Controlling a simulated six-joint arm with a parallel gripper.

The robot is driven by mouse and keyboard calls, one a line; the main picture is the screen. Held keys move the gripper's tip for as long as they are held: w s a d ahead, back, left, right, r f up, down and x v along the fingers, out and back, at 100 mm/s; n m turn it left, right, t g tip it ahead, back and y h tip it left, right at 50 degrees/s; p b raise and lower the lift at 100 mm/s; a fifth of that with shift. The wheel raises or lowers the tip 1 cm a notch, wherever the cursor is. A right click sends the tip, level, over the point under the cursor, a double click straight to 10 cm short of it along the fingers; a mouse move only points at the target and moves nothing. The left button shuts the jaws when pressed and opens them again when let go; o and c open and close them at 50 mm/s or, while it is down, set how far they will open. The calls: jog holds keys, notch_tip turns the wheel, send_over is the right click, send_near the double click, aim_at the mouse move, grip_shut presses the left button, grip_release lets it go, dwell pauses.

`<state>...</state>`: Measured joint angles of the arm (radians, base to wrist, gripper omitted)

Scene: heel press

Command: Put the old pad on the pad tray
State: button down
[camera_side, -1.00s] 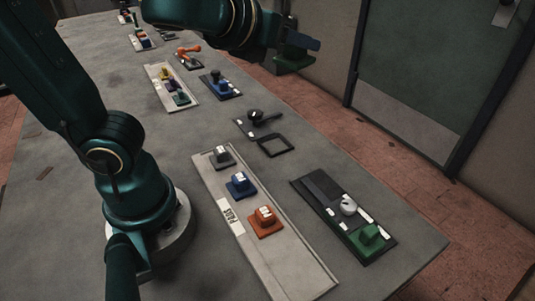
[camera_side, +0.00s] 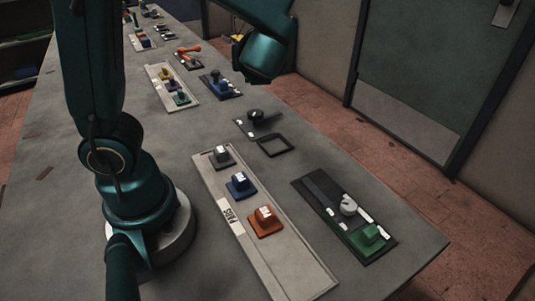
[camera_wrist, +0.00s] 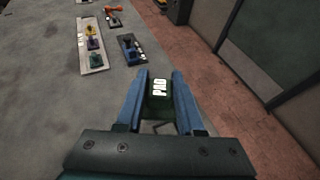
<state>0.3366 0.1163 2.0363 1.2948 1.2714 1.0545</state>
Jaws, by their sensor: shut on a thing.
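My gripper (camera_wrist: 158,82) shows in the wrist view with its two blue fingers shut on a dark green pad (camera_wrist: 159,90) marked PAD. The pad is held in the air, apart from the table. In the side view my wrist hides the gripper and the pad. The long grey pad tray (camera_side: 285,264), with a PADS label, lies on the table near the arm's base. A grey pad (camera_side: 221,156), a blue pad (camera_side: 240,184) and an orange pad (camera_side: 264,220) sit in it. Its front end is bare.
A black tray (camera_side: 318,190) with a green block (camera_side: 366,238) and a white knob (camera_side: 348,205) lies to the right. A black square frame (camera_side: 276,146) and dark-handled part (camera_side: 262,117) lie behind it. Farther trays (camera_side: 160,72) hold small coloured pieces. A door stands beyond the table.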

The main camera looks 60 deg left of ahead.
jog(key=s+a+f+n+g+y, duration=0.1)
jog(key=s+a+f+n+g, duration=0.3)
jog(key=a+f+n+g, duration=0.1)
notch_tip(320, 180, down, 3)
jog(key=a+g, duration=0.1)
jog(key=a, duration=0.1)
jog(key=shift+s+a, duration=0.3)
send_over(274, 145)
notch_tip(274, 145, down, 7)
jog(key=shift+f, duration=1.85)
jog(key=c, duration=0.5)
grip_release()
